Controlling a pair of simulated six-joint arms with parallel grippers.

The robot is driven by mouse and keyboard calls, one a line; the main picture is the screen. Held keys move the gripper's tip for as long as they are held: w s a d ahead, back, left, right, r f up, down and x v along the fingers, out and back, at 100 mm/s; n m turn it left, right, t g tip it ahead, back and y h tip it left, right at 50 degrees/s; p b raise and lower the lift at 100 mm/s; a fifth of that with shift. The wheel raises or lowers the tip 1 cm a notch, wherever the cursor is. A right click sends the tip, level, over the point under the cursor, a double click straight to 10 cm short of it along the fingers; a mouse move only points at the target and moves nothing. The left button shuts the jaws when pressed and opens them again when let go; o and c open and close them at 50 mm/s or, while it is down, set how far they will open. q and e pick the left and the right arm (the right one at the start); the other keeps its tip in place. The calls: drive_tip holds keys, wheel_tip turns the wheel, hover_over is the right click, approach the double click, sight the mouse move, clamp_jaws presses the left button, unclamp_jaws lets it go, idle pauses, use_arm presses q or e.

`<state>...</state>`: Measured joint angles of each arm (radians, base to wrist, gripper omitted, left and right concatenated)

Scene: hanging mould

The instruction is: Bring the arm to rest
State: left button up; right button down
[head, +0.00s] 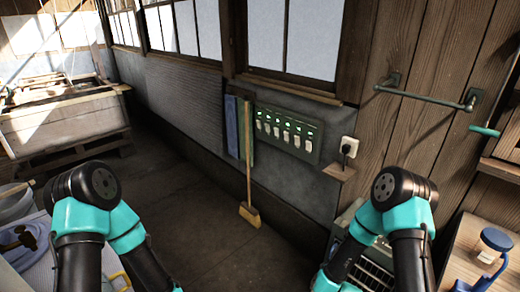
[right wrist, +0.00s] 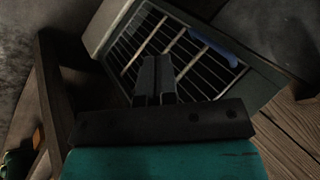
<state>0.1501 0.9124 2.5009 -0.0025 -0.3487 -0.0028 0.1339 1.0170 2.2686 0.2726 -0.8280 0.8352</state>
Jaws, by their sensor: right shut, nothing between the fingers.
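My right gripper (right wrist: 155,80) shows in the right wrist view, its two dark fingers together with nothing between them. It hangs in front of a grey box with a barred grille (right wrist: 165,45); I cannot tell how far apart they are. In the head view both of my arms are folded at the bottom, one at the left and one at the right. Neither gripper shows in the head view; the hands lie below the frame or behind the arm links.
A blue-handled thing (right wrist: 215,45) lies at the grille. A broom (head: 249,190) leans on the grey wall beside a switch panel (head: 288,132). A green rail (head: 425,97) is on the wooden wall. The middle floor (head: 195,215) is clear.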

drive_tip(key=s+a+r+n+g+y, duration=0.1)
drive_tip(key=s+a+n+g+y, duration=0.1)
drive_tip(key=s+n, duration=0.4)
drive_tip(key=s+a+r+n+g+y, duration=0.1)
drive_tip(key=s+a+n+g, duration=0.1)
drive_tip(key=s+n+g, duration=0.2)
drive_tip(key=shift+s+n+y, duration=0.4)
drive_tip(key=shift+s+n, duration=1.4)
drive_tip(key=shift+s, duration=0.35)
